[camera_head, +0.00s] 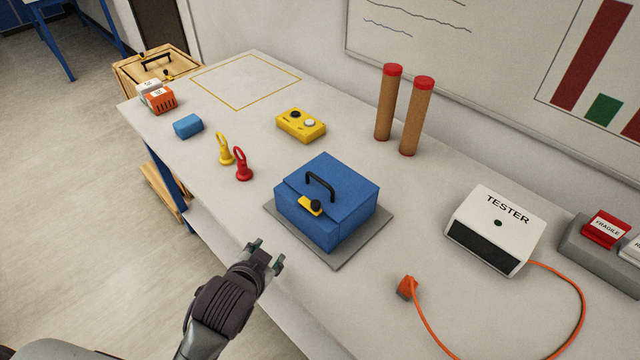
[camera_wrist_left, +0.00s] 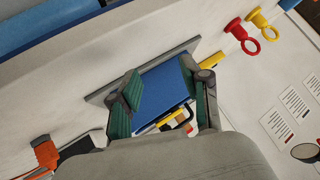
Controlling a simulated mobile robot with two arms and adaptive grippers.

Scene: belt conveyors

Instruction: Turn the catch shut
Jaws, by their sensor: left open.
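A blue box (camera_head: 325,228) with a black handle (camera_head: 320,184) on its lid sits on a grey plate (camera_head: 365,243) on the table. In the left wrist view the blue box (camera_wrist_left: 162,90) shows between the open fingers (camera_wrist_left: 165,95), with the yellow catch (camera_wrist_left: 172,121) partly hidden. My right gripper is not in view.
A yellow button unit (camera_head: 301,125) and two brown tubes (camera_head: 388,103) stand behind. A white tester (camera_head: 494,230) with an orange cable (camera_head: 556,270) is at right. The table's front edge is near my gripper.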

